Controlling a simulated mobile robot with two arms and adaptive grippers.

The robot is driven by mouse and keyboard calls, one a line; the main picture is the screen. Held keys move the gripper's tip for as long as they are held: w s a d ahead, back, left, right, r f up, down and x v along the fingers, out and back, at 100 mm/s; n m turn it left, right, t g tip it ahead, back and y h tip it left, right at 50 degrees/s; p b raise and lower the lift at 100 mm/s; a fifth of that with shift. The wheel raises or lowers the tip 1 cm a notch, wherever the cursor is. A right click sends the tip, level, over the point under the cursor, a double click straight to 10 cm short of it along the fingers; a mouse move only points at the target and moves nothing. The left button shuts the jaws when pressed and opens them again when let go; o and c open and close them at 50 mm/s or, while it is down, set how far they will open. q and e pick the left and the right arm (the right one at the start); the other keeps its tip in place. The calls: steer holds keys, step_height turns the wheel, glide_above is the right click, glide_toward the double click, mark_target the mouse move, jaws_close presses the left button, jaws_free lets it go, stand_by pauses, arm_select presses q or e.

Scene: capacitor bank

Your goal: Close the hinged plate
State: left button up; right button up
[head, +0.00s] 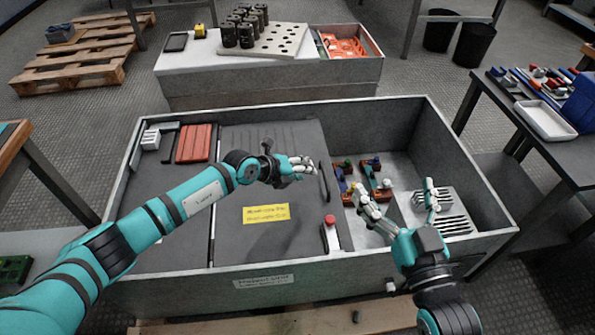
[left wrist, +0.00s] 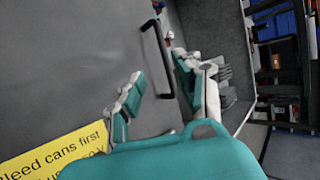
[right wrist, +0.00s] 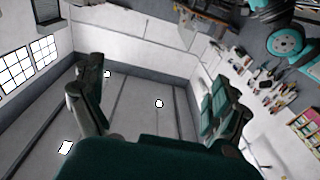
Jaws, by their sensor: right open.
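The hinged plate (head: 240,185) is a grey sheet in the middle of the large grey bin, with a yellow label (head: 266,214) and a black bar handle (head: 324,181) near its right edge. The components to its right are uncovered. I cannot tell the plate's exact tilt. My left gripper (head: 308,167) is just left of the handle. In the left wrist view, its fingers (left wrist: 158,78) are apart, with the handle (left wrist: 158,55) ahead between them, apparently not gripped. My right gripper (head: 397,190) is open and empty above the right compartment, fingers pointing up.
A red-topped part (head: 330,232) stands by the plate's lower right edge. Red and blue components (head: 375,172) and a white finned block (head: 445,212) lie in the right compartment. Red blocks (head: 194,144) lie left of the plate. The bin's front wall (head: 340,268) stands close to my arms.

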arm_select(q)
steer(key=shift+v, duration=0.95)
